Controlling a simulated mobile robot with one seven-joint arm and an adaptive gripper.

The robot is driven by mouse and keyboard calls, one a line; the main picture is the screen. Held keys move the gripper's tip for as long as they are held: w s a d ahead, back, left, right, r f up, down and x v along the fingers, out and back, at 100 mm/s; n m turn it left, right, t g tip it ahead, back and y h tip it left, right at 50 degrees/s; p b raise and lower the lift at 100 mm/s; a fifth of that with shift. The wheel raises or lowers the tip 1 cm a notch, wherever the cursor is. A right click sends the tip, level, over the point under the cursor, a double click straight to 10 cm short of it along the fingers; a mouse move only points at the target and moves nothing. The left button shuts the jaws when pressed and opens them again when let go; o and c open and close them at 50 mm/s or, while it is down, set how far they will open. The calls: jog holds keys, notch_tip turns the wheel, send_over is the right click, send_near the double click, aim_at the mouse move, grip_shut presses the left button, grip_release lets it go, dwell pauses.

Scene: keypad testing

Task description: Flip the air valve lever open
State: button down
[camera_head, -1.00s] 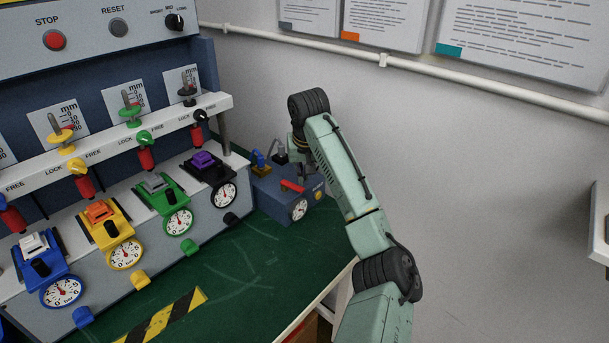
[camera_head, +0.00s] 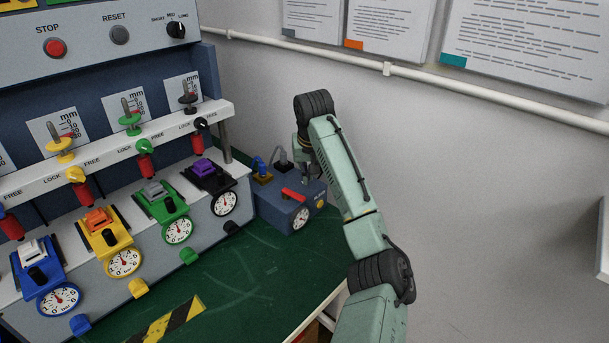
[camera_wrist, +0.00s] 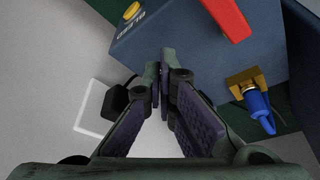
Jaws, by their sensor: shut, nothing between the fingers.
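The air valve is a blue-grey box (camera_head: 272,207) at the far right end of the green bench. Its red lever (camera_head: 293,194) lies slanted across the top edge, above a round white gauge (camera_head: 300,217). In the wrist view the lever (camera_wrist: 228,18) is at the top right, partly cut off by the frame. My gripper (camera_wrist: 163,75) is shut and empty over the box's edge, apart from the lever in the picture. In the head view my gripper (camera_head: 312,170) is near the box's back right side, partly hidden by my wrist.
A blue connector (camera_wrist: 258,105) on a brass fitting (camera_wrist: 244,82) sticks out from the box. A black plug (camera_wrist: 115,100) is on a white wall plate at left. The grey test panel stands left of the box. Bare bench (camera_head: 250,265) lies in front.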

jog(key=a+b+v, duration=0.1)
jog(key=a+v, duration=0.1)
jog(key=v, duration=0.7)
jog(key=shift+w+r, duration=0.15)
jog(key=shift+r, duration=0.25)
jog(key=shift+a, duration=0.15)
